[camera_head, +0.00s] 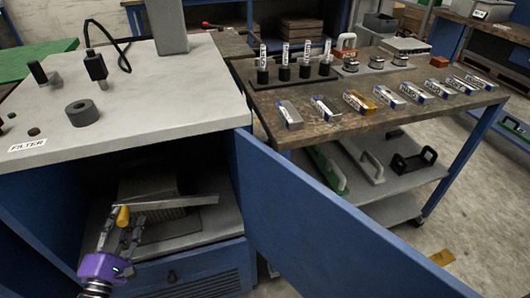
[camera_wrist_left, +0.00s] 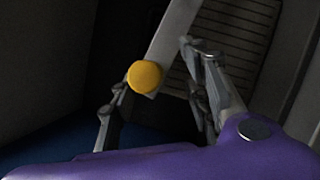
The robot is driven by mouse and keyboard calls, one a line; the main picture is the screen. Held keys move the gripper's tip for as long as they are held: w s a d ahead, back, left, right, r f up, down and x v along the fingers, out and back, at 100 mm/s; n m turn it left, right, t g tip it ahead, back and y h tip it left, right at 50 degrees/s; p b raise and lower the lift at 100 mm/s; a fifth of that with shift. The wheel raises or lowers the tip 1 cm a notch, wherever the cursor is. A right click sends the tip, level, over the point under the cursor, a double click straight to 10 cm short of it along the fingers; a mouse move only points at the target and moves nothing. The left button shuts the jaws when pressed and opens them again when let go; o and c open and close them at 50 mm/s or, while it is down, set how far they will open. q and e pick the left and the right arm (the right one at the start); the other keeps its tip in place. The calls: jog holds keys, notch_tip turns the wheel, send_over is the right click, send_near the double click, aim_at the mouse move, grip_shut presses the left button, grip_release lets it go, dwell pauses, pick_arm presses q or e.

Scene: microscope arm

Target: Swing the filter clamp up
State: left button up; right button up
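The filter clamp is a flat grey bar (camera_head: 180,202) with a yellow knob (camera_head: 123,215) at its left end. It lies about level inside the open blue cabinet, in front of a ribbed grey block (camera_head: 150,190). The bar (camera_wrist_left: 172,35) and round knob (camera_wrist_left: 145,76) also show in the left wrist view. My purple left gripper (camera_head: 122,226) is just below the knob, its fingers spread on either side of it. In the wrist view the fingers (camera_wrist_left: 155,72) stand apart, with a clear gap between the right finger and the knob. My right gripper is out of view.
A "FILTER" label (camera_head: 27,145) marks the grey cabinet top (camera_head: 165,110) above the clamp. The blue cabinet door (camera_head: 320,230) stands open on the right. Beyond it a side table (camera_head: 330,135) holds several boxes and labelled tubes.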

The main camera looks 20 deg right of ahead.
pick_arm(q)
jog(key=shift+f, duration=0.1)
dwell(0.3)
jog(key=p+v, duration=0.1)
jog(key=v, duration=0.8)
jog(key=shift+p, duration=0.3)
dwell(0.3)
jog(key=shift+w+a, duration=0.1)
